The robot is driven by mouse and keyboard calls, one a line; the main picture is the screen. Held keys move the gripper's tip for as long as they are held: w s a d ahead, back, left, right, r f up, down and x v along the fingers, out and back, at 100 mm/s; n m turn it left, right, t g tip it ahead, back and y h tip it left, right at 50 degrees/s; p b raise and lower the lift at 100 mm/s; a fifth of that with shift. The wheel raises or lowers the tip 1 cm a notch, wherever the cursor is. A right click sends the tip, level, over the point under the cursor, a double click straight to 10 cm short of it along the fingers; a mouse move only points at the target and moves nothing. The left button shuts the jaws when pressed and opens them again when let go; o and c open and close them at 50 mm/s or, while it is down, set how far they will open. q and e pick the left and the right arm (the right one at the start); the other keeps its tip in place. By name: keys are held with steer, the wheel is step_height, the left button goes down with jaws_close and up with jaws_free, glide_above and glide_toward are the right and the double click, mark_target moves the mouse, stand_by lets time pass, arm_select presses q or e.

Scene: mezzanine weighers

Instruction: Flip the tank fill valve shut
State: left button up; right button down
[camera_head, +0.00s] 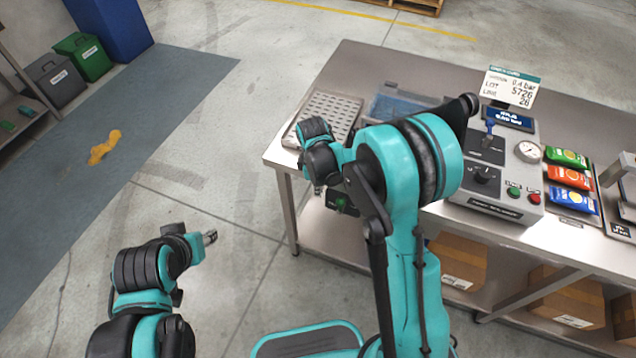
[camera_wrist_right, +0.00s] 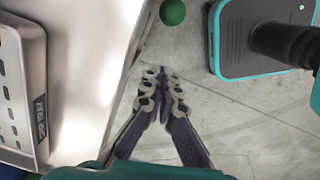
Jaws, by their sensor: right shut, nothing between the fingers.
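A grey control box (camera_head: 505,190) stands on the steel table and carries a blue-handled lever (camera_head: 490,128) on a dark plate. The lever stands up from the plate; no label I can read names it as the tank fill valve. My right gripper (camera_head: 318,189) is off the table's front left corner, well left of the box. In the wrist view its fingers (camera_wrist_right: 164,76) are shut and empty, above bare floor beside the table edge. My left gripper (camera_head: 210,237) hangs over the floor at lower left, clear of everything; its fingers are too small to judge.
A perforated tray (camera_head: 330,112) and a blue bin (camera_head: 393,104) stand on the table's left part. A gauge (camera_head: 528,151), coloured packets (camera_head: 570,178) and a sign (camera_head: 509,88) are near the box. A green ball (camera_wrist_right: 172,12) shows near my right fingers. My right arm crosses the table's front.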

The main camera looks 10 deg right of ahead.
mark_target(341, 204)
steer(key=shift+s+d+f+b, duration=0.2)
steer(key=shift+s+d+f, duration=0.1)
steer(key=shift+d, duration=0.3)
steer(key=shift+s+d+f+b, duration=0.2)
steer(key=shift+d+f, duration=0.1)
steer(key=shift+d, duration=0.35)
steer(key=shift+s+d+f+b, duration=0.15)
steer(key=shift+s+d+f, duration=0.15)
steer(key=shift+d, duration=0.3)
steer(key=shift+s+d+r+y, duration=0.1)
steer(key=shift+s+d+y, duration=0.05)
steer(key=shift+d+y, duration=0.15)
